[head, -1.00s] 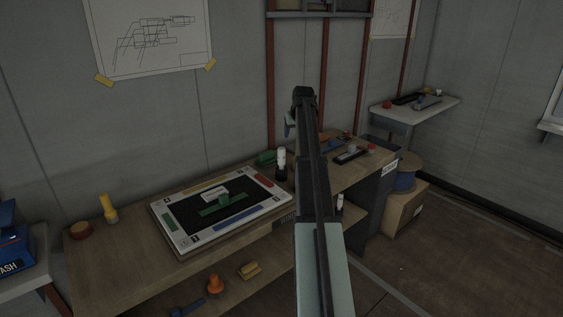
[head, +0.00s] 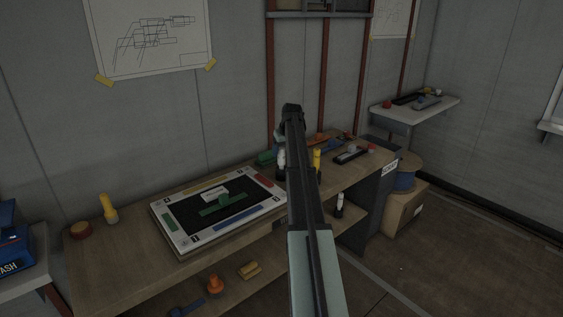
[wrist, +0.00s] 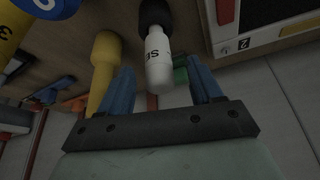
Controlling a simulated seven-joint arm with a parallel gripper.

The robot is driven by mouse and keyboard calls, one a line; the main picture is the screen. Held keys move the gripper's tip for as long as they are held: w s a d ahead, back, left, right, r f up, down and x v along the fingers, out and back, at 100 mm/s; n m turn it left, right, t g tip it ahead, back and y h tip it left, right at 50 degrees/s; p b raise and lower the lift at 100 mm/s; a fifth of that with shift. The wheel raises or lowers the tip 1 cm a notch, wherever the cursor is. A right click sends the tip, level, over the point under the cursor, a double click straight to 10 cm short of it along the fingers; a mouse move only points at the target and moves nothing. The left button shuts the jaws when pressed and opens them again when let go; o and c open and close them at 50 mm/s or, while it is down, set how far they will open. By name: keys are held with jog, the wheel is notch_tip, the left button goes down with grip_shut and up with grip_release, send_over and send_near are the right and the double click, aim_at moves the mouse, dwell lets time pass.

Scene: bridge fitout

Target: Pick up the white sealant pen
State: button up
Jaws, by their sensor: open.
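A white sealant pen (wrist: 159,60) with a black lower part and dark lettering stands in the wrist view. It shows between the two blue fingers of my gripper (wrist: 162,84), which are open with a gap on each side of it. In the head view the white pen (head: 281,160) stands on the bench just left of my arm, partly hidden by it. The fingers themselves cannot be made out in the head view.
A yellow marker-like item (wrist: 104,65) stands close beside the left finger; it also shows in the head view (head: 317,158). A framed board (head: 172,232) lies left on the bench (head: 110,262). Another white-and-black pen-like item (head: 340,203) stands on the lower shelf.

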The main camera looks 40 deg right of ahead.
aim_at(281, 156)
jog(key=shift+w+x, duration=0.1)
jog(key=shift+x, duration=1.25)
jog(key=shift+w+x, duration=0.15)
jog(key=shift+x, duration=1.15)
jog(key=shift+d+r, duration=0.15)
jog(key=shift+d, duration=0.05)
jog(key=c, duration=1.1)
jog(key=shift+o, duration=0.2)
notch_tip(281, 156, up, 10)
